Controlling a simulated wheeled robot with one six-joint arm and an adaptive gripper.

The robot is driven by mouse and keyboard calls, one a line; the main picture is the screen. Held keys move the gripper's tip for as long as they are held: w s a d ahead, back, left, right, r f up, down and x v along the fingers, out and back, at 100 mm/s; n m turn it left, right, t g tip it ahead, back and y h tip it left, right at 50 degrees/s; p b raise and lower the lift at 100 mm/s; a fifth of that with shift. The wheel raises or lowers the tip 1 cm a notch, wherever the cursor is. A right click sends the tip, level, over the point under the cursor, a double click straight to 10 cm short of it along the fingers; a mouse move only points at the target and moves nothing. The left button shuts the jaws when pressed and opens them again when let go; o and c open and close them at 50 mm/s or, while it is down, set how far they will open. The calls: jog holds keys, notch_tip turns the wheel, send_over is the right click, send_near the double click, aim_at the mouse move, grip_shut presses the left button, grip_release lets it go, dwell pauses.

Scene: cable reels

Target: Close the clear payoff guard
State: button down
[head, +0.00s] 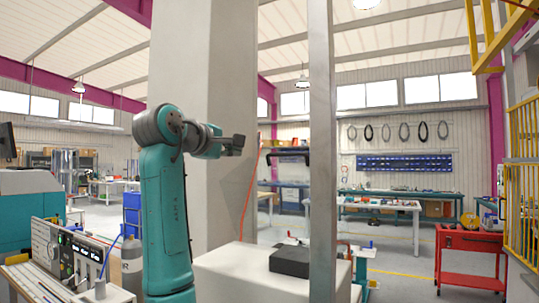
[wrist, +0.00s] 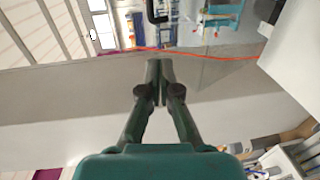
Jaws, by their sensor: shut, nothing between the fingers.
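My gripper (head: 238,145) is at the end of my raised teal arm, in front of the wide pale pillar. In the wrist view its two fingers (wrist: 159,68) meet at the tips with nothing between them. A dark bar with bent ends (head: 288,153), which looks like a handle, is to the right of my gripper, apart from it. It also shows at the top of the wrist view as a dark handle (wrist: 150,12). The clear panel of the payoff guard is hard to make out against the background, so I cannot tell its exact angle.
A pale upright post (head: 322,150) stands right of the handle. Below is a white cabinet (head: 225,270) with a black box (head: 292,261) on it. An orange cable (head: 250,190) hangs beside the pillar. A control panel (head: 75,250) is at left, a red cart (head: 470,245) at right.

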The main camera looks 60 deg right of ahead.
jog(key=s+r, duration=0.1)
jog(key=r, duration=0.1)
send_near(270, 154)
jog(key=shift+g, duration=0.3)
jog(key=d, duration=0.4)
jog(key=d+f, duration=0.1)
jog(key=d, duration=0.2)
jog(key=shift+w+d, duration=0.1)
jog(key=shift+w, duration=0.25)
jog(key=shift+d, duration=0.1)
